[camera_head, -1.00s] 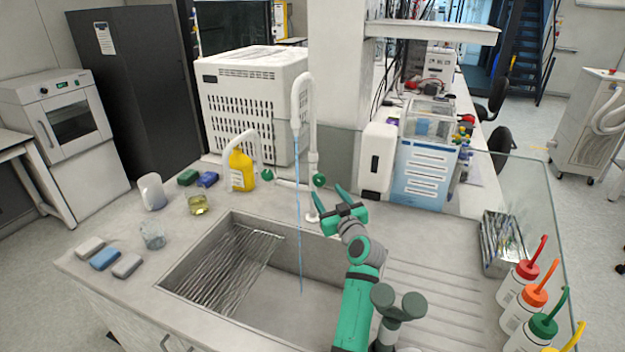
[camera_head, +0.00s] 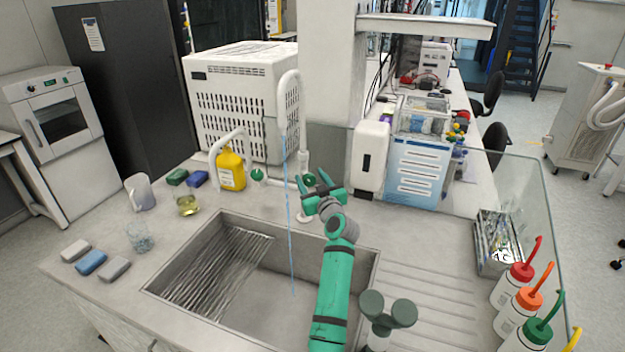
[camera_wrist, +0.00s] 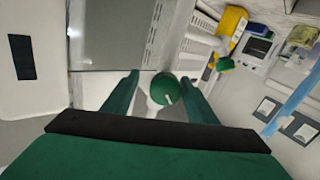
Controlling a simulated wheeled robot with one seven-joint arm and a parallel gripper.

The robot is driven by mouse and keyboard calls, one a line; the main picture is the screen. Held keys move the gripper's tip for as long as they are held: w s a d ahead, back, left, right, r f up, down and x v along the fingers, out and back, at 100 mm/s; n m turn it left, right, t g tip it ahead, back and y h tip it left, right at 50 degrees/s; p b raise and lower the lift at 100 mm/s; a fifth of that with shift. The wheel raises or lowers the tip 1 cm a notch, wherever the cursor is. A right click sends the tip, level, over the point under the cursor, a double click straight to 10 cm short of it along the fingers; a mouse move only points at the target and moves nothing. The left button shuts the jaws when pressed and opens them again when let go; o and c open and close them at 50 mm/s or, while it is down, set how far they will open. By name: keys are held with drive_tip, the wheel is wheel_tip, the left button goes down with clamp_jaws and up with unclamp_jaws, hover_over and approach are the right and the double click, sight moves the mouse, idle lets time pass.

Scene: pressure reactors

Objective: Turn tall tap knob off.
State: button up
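The tall white tap (camera_head: 291,88) rises behind the sink, and a blue stream of water (camera_head: 288,215) falls from its spout into the basin. Its green round knob (camera_head: 309,180) is on the right end of the tap's body. My green gripper (camera_head: 311,187) is at this knob in the head view. In the wrist view the green knob (camera_wrist: 164,88) lies between my two spread fingers (camera_wrist: 158,90), with gaps on both sides. A pale mark shows on the knob's face. Whether the fingertips reach past the knob is hard to tell.
A short white tap (camera_head: 229,143) with its own green knob (camera_head: 258,175) stands to the left, beside a yellow bottle (camera_head: 231,168). A white dispenser (camera_head: 369,158) is close to the right of my gripper. The sink (camera_head: 260,270) lies in front.

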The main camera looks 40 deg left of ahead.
drive_tip(key=shift+s+a, duration=0.35)
drive_tip(key=shift+a, duration=0.1)
drive_tip(key=c, duration=1)
drive_tip(key=shift+w+d, duration=0.15)
drive_tip(key=shift+d, duration=0.2)
drive_tip(key=shift+a, duration=0.15)
drive_tip(key=shift+s+a, duration=0.2)
drive_tip(key=m, duration=0.5)
drive_tip(key=shift+w+d+r+m, duration=0.1)
drive_tip(key=shift+w+d+m, duration=0.05)
drive_tip(key=shift+m, duration=1.25)
drive_tip(key=o, duration=1.1)
drive_tip(key=shift+c, duration=0.2)
